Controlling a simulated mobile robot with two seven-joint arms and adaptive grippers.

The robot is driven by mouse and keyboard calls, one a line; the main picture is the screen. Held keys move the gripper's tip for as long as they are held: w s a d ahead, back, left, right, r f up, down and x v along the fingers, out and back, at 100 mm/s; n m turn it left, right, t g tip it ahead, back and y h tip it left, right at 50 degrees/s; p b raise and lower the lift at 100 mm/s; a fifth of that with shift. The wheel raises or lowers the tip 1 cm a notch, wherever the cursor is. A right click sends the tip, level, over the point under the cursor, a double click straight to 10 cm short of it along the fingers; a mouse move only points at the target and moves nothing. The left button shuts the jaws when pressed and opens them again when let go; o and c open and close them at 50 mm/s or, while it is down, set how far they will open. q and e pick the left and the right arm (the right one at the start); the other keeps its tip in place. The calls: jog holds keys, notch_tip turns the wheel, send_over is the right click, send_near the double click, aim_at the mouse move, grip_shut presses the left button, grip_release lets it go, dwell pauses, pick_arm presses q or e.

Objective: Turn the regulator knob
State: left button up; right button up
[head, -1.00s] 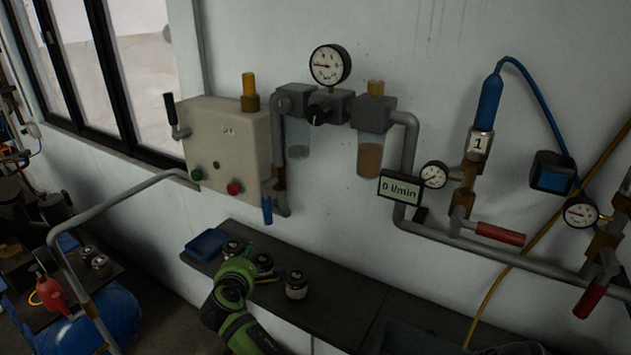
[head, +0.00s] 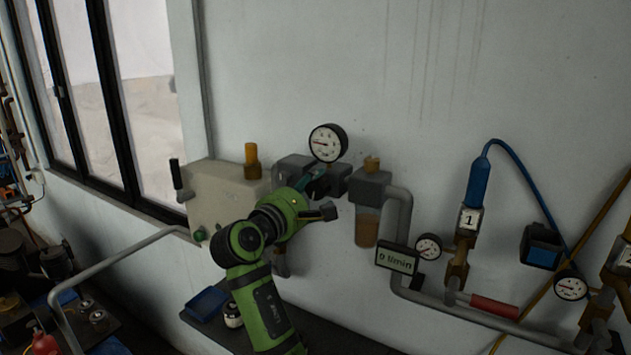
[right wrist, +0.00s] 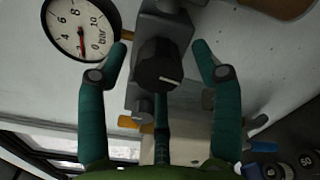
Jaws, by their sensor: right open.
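The black regulator knob (right wrist: 160,65) with a pale index line is in the middle of the right wrist view, on a grey regulator block (right wrist: 160,25). In the head view the knob is mostly hidden behind my right gripper (head: 318,190). In the right wrist view my right gripper (right wrist: 160,60) is open, one teal finger on each side of the knob, with gaps to both. My left gripper is not in view.
A beige control box (head: 222,190) is left of the regulator. A filter bowl (head: 367,228), pipes and a flow display (head: 397,258) reading 0 l/min are to its right. A dark shelf (head: 340,340) runs below. A blue-handled coupling (head: 478,185) hangs further right.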

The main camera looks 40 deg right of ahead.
jog(key=shift+w+d, duration=0.15)
jog(key=shift+d, duration=0.4)
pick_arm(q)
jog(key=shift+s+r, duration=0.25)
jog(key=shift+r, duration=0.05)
pick_arm(e)
jog(key=c, duration=1.1)
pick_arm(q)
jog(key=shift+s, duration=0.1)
pick_arm(e)
jog(key=shift+c, duration=0.2)
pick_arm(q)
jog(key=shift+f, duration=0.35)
pick_arm(e)
jog(key=shift+f+m, duration=0.1)
jog(key=shift+m, duration=0.3)
